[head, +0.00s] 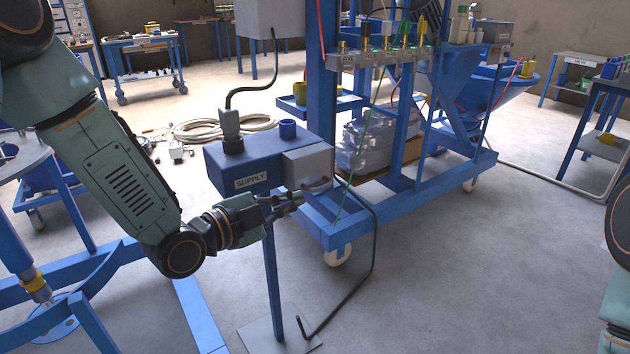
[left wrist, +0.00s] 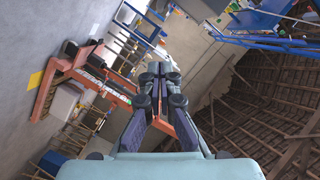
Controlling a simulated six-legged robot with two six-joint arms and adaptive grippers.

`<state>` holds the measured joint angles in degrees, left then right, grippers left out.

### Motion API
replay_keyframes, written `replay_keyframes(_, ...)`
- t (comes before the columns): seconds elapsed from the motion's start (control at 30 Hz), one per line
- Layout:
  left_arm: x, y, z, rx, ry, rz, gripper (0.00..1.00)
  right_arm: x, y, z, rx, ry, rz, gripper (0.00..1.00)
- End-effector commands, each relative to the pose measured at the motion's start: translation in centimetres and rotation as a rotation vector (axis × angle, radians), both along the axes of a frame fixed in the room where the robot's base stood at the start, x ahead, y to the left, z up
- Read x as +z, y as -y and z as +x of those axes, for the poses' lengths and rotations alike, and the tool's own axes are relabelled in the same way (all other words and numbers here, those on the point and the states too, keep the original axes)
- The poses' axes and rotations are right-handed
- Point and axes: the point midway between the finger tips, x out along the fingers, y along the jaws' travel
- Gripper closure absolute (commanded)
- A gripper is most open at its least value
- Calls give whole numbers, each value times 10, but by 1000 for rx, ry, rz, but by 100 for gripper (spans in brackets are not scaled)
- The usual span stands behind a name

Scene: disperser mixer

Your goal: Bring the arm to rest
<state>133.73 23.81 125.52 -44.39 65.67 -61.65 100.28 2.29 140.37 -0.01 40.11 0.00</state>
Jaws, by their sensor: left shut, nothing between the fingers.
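My left arm comes in from the left, and my left gripper (head: 292,200) points right, in front of the lower right of the blue-grey box labelled SUPPLY (head: 237,172). I cannot tell whether it touches the box or its grey side block (head: 307,164). In the left wrist view the fingers of the left gripper (left wrist: 160,72) come together at the tips with nothing held. Part of my right arm shows at the right edge of the head view; its gripper is out of the picture.
The SUPPLY box stands on a thin blue post (head: 272,275), with a black cable (head: 374,245) hanging beside it. Behind is a blue wheeled frame (head: 400,195) with valves. A coiled hose (head: 210,130) lies on the floor. Floor at the front right is clear.

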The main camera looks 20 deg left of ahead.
Motion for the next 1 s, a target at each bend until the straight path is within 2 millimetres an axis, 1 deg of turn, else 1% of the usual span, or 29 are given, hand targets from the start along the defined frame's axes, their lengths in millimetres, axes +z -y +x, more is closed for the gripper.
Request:
replay_keyframes(0.17, -2, 0, -1, 9, -34, -46, 100, 0, 0, 0, 0, 0, 0, 60)
replay_keyframes(0.27, -15, -6, -3, 74, -155, -160, 100, 0, 0, 0, 0, 0, 0, 60)
replay_keyframes(0.33, -32, -13, -8, 163, -293, -276, 100, 0, 0, 0, 0, -1, 0, 60)
replay_keyframes(0.37, -44, -15, -14, 207, -365, -323, 100, 0, 0, 0, 0, -1, 0, 60)
replay_keyframes(0.43, -79, -19, -34, 328, -546, -426, 100, 3, 0, 0, 0, -1, 0, 60)
replay_keyframes(0.47, -95, -20, -46, 386, -624, -467, 100, 5, 0, 0, 0, -1, 0, 60)
replay_keyframes(0.5, -116, -22, -63, 462, -721, -511, 100, 7, 0, 0, 0, -1, 0, 60)
replay_keyframes(0.57, -145, -24, -90, 575, -851, -562, 100, 10, 0, 0, 0, -1, 0, 60)
replay_keyframes(0.6, -162, -26, -110, 651, -929, -585, 100, 12, 0, 0, 0, -1, 0, 60)
replay_keyframes(0.67, -185, -28, -142, 761, -1035, -608, 100, 15, 0, 0, 0, 0, 0, 60)
replay_keyframes(0.7, -199, -30, -164, 835, -1098, -617, 100, 17, 0, 0, 0, 0, 0, 60)
replay_keyframes(0.77, -217, -32, -200, 943, -1187, -615, 100, 20, 0, 0, 0, 0, 0, 60)
replay_keyframes(0.8, -227, -34, -224, 1009, -1240, -604, 100, 22, 0, 0, 0, 0, 0, 60)
replay_keyframes(0.83, -234, -35, -242, 1053, -1276, -588, 100, 24, 0, 0, 0, 0, 0, 60)
replay_keyframes(0.87, -239, -36, -259, 1094, -1309, -571, 100, 25, 0, 0, 0, 0, 0, 60)
replay_keyframes(0.9, -246, -37, -281, 1135, -1347, -541, 100, 28, 0, 0, 0, 0, 0, 60)
replay_keyframes(1.0, -256, -38, -327, 1186, -1423, -453, 100, 32, 0, 0, 0, 0, 0, 60)
